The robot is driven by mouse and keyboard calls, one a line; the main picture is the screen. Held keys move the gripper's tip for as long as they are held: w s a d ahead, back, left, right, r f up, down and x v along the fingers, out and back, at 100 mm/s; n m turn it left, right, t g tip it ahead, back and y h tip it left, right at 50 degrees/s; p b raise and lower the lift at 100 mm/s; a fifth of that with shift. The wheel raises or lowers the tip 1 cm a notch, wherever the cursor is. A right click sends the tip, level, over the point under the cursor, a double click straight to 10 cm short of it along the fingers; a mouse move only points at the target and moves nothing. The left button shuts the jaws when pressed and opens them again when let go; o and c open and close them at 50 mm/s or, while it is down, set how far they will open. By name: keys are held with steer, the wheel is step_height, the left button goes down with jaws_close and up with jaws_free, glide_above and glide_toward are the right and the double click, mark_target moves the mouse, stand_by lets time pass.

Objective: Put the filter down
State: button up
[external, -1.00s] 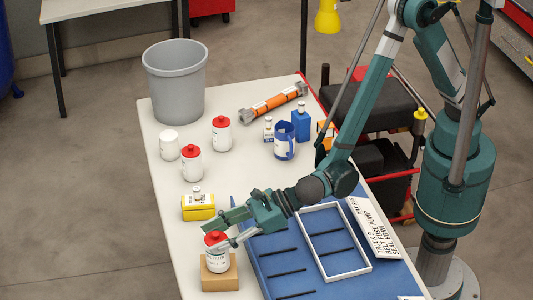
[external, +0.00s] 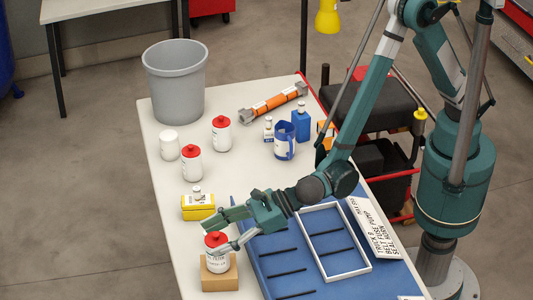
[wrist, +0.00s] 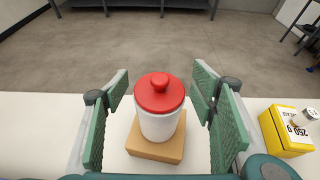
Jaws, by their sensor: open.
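The filter (external: 216,256) is a white canister with a red knobbed lid. It stands upright on a small cardboard-brown block (external: 220,278) at the near left part of the table. In the wrist view the filter (wrist: 159,112) sits between my open fingers, with a gap on each side, and rests on the brown block (wrist: 151,152). My gripper (external: 226,234) is open around the filter's upper part.
A yellow box (external: 198,207) stands just beyond the block. Two more red-lidded canisters (external: 191,163) (external: 221,133), a white jar (external: 169,146) and a grey bin (external: 175,85) stand farther back. A blue mat (external: 263,252) with a white frame (external: 365,268) lies to the right.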

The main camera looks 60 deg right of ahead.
steer(key=p+v, duration=0.1)
steer(key=v, duration=1.1)
steer(key=shift+w+r, duration=0.1)
stand_by(0.6)
steer(key=w+d+r+t+b, duration=0.1)
steer(key=w+d+r+t, duration=0.2)
steer(key=w+d+r, duration=0.65)
steer(key=w+d+r+n+y, duration=0.1)
steer(key=w+d+r+n, duration=0.5)
steer(key=d+r, duration=0.4)
steer(key=w+d+r+n+y, duration=0.1)
steer(key=w+d+r+n, duration=0.3)
steer(key=d+r+n, duration=0.6)
steer(key=s+d+f+n+g+h, duration=0.2)
steer(key=s+d+f+n+h, duration=0.1)
steer(key=d, duration=1.3)
steer(key=s+d+f+n+g+h+p, duration=0.1)
steer(key=s+d+f+n+h, duration=0.3)
steer(key=d, duration=1.2)
steer(key=s+d+f+n+g+h, duration=0.2)
steer(key=s+d+f+n+h, duration=0.2)
steer(key=s+d+f, duration=0.4)
steer(key=s+d, duration=0.4)
steer(key=d, duration=0.4)
steer(key=shift+d+f+g+h, duration=0.3)
steer(key=shift+s, duration=0.1)
